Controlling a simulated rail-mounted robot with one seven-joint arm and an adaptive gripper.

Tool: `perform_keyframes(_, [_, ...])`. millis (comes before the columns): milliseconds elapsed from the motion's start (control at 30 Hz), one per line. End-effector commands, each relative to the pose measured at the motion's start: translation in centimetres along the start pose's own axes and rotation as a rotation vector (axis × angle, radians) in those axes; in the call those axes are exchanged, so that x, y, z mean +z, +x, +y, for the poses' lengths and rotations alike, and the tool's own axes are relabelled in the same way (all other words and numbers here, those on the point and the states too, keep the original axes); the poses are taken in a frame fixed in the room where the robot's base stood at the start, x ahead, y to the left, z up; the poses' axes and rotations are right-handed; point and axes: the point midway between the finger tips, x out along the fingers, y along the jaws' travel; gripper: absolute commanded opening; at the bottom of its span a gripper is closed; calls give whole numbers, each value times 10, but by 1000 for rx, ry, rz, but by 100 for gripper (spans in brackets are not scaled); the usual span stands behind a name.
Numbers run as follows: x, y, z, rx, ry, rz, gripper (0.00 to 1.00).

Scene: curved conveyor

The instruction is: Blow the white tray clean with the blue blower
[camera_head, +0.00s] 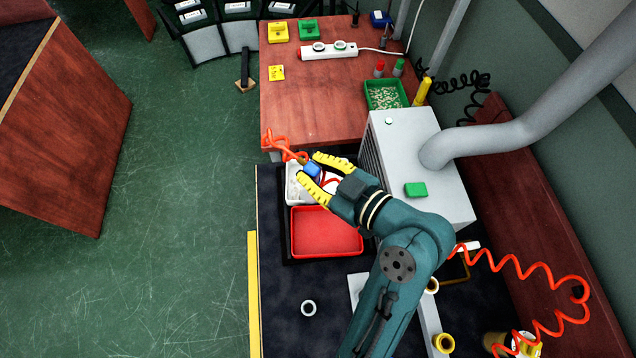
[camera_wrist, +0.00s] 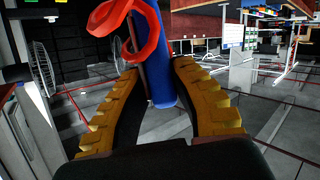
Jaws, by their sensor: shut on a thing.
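My gripper (camera_head: 319,177), with yellow ridged fingers, is shut on the blue blower (camera_head: 312,170). In the wrist view the blue body of the blower (camera_wrist: 158,55) stands between the two fingers (camera_wrist: 156,88). An orange coiled hose (camera_wrist: 132,28) loops in front of its upper part. In the head view the blower is over the white tray (camera_head: 291,193). Only the tray's left part and some edges show; my gripper and the hose hide the rest. I cannot tell how high the blower is above the tray or what lies in it.
A red tray (camera_head: 327,232) lies just in front of the white tray on the dark bench. A grey machine box (camera_head: 418,160) with a thick pipe stands to the right. A wooden table (camera_head: 310,110) with a green bin (camera_head: 386,94) is behind. Green floor is free at left.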

Motion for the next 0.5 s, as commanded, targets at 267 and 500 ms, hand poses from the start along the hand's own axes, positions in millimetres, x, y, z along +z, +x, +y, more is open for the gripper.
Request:
perform_keyframes(267, [-5, 8, -8, -2, -2, 2, 0])
perform_keyframes(500, [-10, 17, -16, -1, -3, 2, 0])
